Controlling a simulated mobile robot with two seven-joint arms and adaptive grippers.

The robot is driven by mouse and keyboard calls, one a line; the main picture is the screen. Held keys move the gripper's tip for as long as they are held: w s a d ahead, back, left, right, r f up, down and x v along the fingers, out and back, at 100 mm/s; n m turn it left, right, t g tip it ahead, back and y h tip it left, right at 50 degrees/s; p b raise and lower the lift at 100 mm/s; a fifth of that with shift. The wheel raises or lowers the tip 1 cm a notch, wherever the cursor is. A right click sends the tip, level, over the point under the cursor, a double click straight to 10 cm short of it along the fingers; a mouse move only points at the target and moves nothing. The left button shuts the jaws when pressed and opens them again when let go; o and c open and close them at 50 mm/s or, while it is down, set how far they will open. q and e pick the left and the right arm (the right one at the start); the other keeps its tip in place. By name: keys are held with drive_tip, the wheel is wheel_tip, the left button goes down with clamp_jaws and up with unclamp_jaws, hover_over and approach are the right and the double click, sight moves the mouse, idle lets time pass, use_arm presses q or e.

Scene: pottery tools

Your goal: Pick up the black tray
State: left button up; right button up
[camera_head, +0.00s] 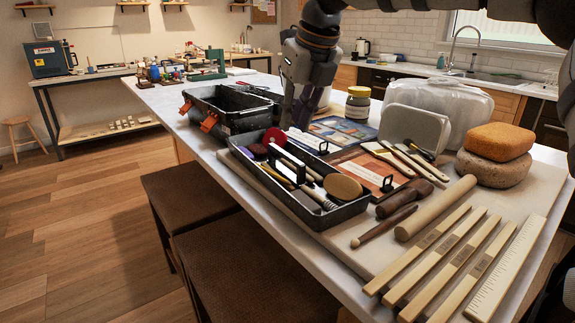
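The black tray (343,213) lies near the front edge of the worktable, on a pale board. It is long and shallow, with an upright black and white handle along its middle. It holds several small tools, a round tan pad and a dark red round piece. My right gripper (302,115) points down behind the tray's far side, near the black toolbox (200,97). I see no contact with the tray. Its fingers are dark and overlap the background, so I cannot tell whether they are open. My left gripper is not in view.
Right of the tray lie wooden tools, a rolling pin (436,208), several wooden strips and a ruler (507,270). A lidded jar (358,105), a wrapped pale block (440,105) and stacked sponges (497,142) stand behind. Brown stools (250,270) stand below the front edge.

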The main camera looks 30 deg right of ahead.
sight(286, 154)
drive_tip(key=x, duration=1)
drive_tip(key=shift+s, duration=0.15)
drive_tip(key=shift+f, duration=0.2)
clamp_jaws()
